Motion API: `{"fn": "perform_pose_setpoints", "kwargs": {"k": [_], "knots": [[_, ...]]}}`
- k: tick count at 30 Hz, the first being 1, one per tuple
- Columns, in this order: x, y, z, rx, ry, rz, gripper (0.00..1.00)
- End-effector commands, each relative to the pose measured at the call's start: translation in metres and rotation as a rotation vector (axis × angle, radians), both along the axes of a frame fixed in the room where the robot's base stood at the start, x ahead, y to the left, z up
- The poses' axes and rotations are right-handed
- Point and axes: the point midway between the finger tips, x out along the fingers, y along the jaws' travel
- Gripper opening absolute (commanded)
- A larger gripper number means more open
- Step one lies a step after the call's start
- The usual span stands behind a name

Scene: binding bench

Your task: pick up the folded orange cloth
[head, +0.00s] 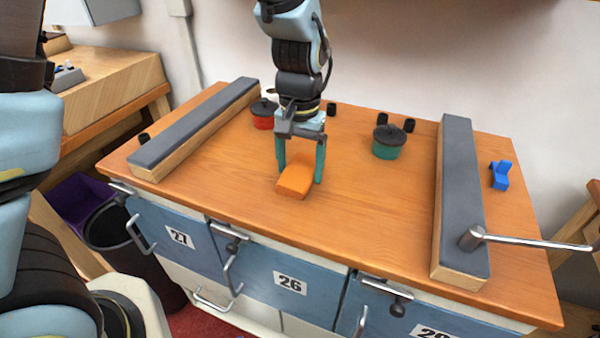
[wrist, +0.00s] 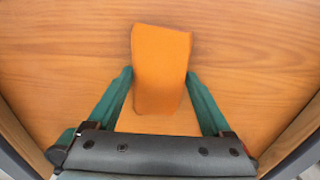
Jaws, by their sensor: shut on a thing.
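The folded orange cloth (head: 294,182) is a small flat block near the middle of the wooden bench top. In the wrist view the cloth (wrist: 160,52) lies between the two green fingers and reaches beyond their tips. My gripper (head: 300,177) points down with one finger at each side of the cloth. It is shut on the cloth, as the wrist view of the gripper (wrist: 159,76) also suggests. The cloth is at or very near the bench surface; I cannot tell whether it is lifted clear.
Long grey-topped bars (head: 200,125) and (head: 459,190) flank the space. A red lidded pot (head: 263,122) and a green lidded pot (head: 387,150) stand behind. A blue item (head: 501,175) sits right. A metal handle (head: 530,241) crosses the right bar. Bench around the cloth is clear.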

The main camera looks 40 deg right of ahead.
Motion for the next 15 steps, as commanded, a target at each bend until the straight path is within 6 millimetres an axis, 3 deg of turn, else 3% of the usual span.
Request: {"fn": "perform_pose_setpoints", "kwargs": {"k": [8, 15], "knots": [[0.000, -0.001, 0.005, -0.003, -0.001, 0.000, 0.21], [0.001, -0.001, 0.045, -0.007, -0.002, -0.001, 0.21]]}}
